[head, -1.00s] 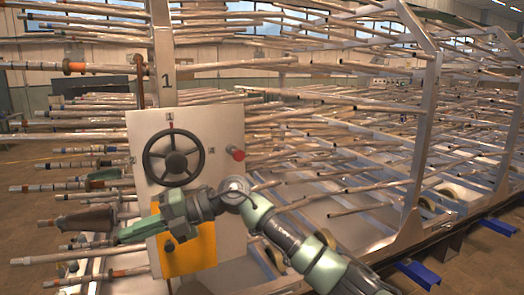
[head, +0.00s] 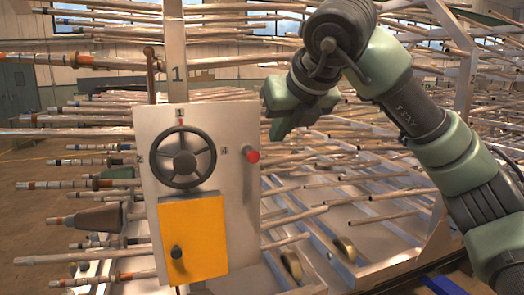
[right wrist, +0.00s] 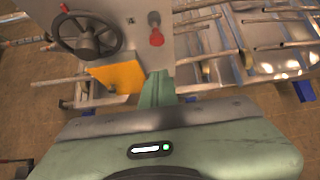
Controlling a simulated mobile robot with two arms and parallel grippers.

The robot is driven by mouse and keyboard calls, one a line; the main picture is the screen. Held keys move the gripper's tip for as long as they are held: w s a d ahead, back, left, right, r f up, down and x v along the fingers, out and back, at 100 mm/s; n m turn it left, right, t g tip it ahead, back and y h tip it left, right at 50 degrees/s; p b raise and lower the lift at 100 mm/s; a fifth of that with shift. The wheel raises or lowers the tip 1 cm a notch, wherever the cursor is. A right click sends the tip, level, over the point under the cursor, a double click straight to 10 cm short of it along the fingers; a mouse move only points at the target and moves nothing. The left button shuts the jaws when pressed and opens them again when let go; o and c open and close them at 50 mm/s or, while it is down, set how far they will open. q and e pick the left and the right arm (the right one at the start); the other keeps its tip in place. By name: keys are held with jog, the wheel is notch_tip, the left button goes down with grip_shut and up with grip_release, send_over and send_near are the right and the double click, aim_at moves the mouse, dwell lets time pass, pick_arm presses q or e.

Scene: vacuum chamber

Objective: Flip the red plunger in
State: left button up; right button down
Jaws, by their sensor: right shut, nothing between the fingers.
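The red plunger (head: 252,156) is a small round red knob on the right edge of the grey-white panel (head: 228,120). It also shows in the right wrist view (right wrist: 157,38), standing out from the panel on a grey base. My right gripper (head: 276,134) is shut and empty, above and to the right of the plunger in the head view. In the right wrist view its closed green fingers (right wrist: 158,82) point toward the plunger, with a gap between them in the picture. My left gripper is in neither view.
The panel also carries a black handwheel (head: 181,157) and an orange-yellow plate (head: 192,238) with a dark knob (head: 176,252). Many long metal rods (head: 95,133) stick out around it. A metal frame with rollers (head: 345,249) lies to the right.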

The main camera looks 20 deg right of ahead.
jog(key=p, duration=0.3)
send_near(255, 158)
notch_tip(255, 158, down, 3)
jog(key=w+p, duration=0.1)
jog(key=w, duration=0.1)
jog(key=w+p, duration=0.1)
jog(key=shift+w+a+f, duration=0.15)
jog(key=shift+w+f, duration=0.05)
jog(key=shift+w, duration=0.15)
jog(key=shift+w+f+p, duration=0.15)
jog(key=shift+w+p, duration=0.15)
jog(key=shift+w, duration=0.05)
